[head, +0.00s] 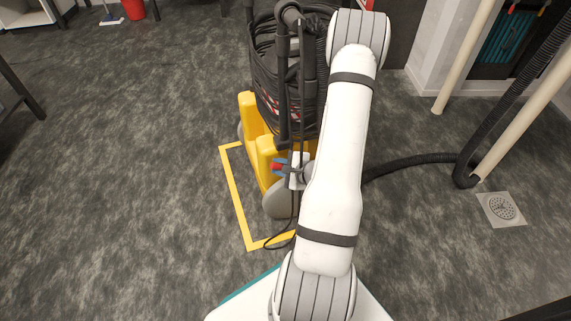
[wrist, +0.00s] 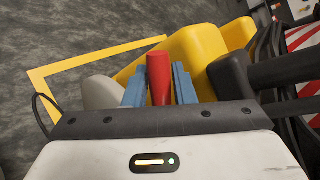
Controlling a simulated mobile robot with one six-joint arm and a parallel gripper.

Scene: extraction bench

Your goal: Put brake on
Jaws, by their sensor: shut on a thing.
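A red brake lever (wrist: 159,80) stands up between the two blue fingers of my gripper (wrist: 159,88) in the wrist view. The fingers are shut on it, one on each side, and its rounded end sticks out past the fingertips. In the head view, the red lever (head: 276,167) is a small patch beside my gripper (head: 285,168), low at the near side of the yellow wheeled base (head: 247,108). My arm hides much of the base's right side. The lever's foot is hidden in both views.
The base carries a black drum wound with hose (head: 267,85) and upright black tubes. A grey wheel (head: 276,205) and a yellow floor outline (head: 233,195) lie near my gripper. A black hose (head: 410,160) runs right, towards a floor drain (head: 502,208).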

